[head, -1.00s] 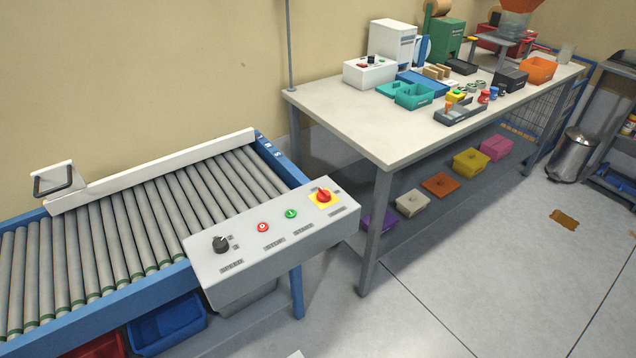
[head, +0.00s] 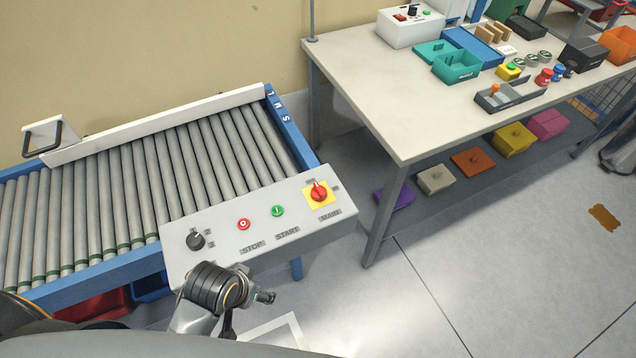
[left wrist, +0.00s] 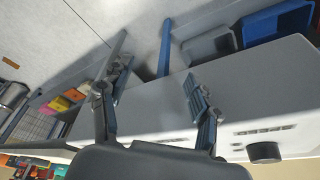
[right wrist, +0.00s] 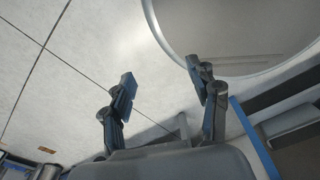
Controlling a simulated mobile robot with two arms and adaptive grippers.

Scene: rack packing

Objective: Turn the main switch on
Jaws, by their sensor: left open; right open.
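The main switch (head: 318,193) is a red rotary knob on a yellow square plate, at the right end of the grey control panel (head: 215,262). Its handle looks roughly upright in the head view; its small position labels are too small to read. My left gripper (head: 265,297) is at the panel's front edge, left of and nearer than the switch, and apart from it. In the left wrist view the left gripper (left wrist: 155,85) is open and empty, with the panel behind its fingers; the switch cannot be made out there. My right gripper (right wrist: 162,82) is open and empty above the floor.
The panel also carries a green start button (head: 277,211), a red stop button (head: 243,224) and a black knob (head: 196,240). A roller conveyor (head: 150,180) lies behind.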

